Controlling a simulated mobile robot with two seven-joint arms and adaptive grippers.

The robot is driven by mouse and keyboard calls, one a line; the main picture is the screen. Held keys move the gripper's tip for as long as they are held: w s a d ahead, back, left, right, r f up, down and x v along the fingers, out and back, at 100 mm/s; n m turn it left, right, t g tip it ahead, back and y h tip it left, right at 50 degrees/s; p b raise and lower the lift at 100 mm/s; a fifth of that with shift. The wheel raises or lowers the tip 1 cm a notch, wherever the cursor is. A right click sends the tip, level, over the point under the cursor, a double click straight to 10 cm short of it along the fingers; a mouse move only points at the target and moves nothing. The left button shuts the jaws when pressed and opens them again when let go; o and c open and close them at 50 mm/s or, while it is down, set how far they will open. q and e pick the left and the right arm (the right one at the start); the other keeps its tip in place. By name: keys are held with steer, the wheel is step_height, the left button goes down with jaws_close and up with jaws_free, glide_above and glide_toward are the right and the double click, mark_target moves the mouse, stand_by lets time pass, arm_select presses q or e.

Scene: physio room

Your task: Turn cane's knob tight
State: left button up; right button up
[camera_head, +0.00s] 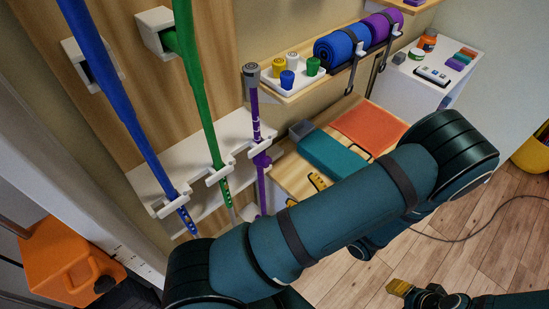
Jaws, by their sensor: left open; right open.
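A purple cane (255,115) with a grey tip at its top stands in a notch of a white rack (165,185). A purple knob or collar (262,160) shows on it just below the notch. My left gripper (304,191) shows only as two yellow-and-black fingertips, spread apart, to the right of the cane's lower shaft and clear of it; my arm hides the rest. My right gripper (416,290) is low at the right, far from the cane, with a yellow fingertip showing; it is open and appears empty.
Blue (125,110) and green (200,95) canes stand left of the purple one. A shelf (290,90) above holds rolled mats and small cups. An orange container (70,262) is at lower left.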

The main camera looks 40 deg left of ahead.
mark_target(269, 164)
arm_select(q)
steer(key=a, duration=0.9)
steer(key=a+p, duration=0.1)
steer(key=a, duration=0.3)
steer(key=shift+w+a, duration=0.25)
steer(key=shift+w, duration=0.05)
jaws_close()
